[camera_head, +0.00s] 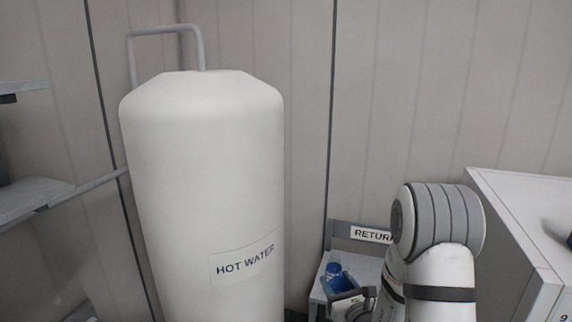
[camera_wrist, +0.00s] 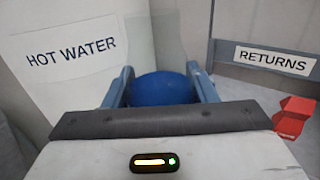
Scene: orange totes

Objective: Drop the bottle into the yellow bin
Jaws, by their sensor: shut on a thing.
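My gripper (camera_wrist: 160,72) is shut on a blue bottle (camera_wrist: 163,90), whose round blue end shows between the two grey-blue fingers in the wrist view. In the head view, the blue bottle (camera_head: 333,270) shows at the lower middle, with my gripper (camera_head: 347,295) at it, near the bottom edge. The lower part of the bottle is hidden by the gripper and my arm. No yellow bin shows in either view.
A tall white hot water tank (camera_head: 200,170) stands left of my gripper. A grey stand with a RETURNS sign (camera_head: 372,234) is behind the bottle. A white cabinet (camera_head: 525,215) stands at right. A red object (camera_wrist: 293,117) lies right in the wrist view.

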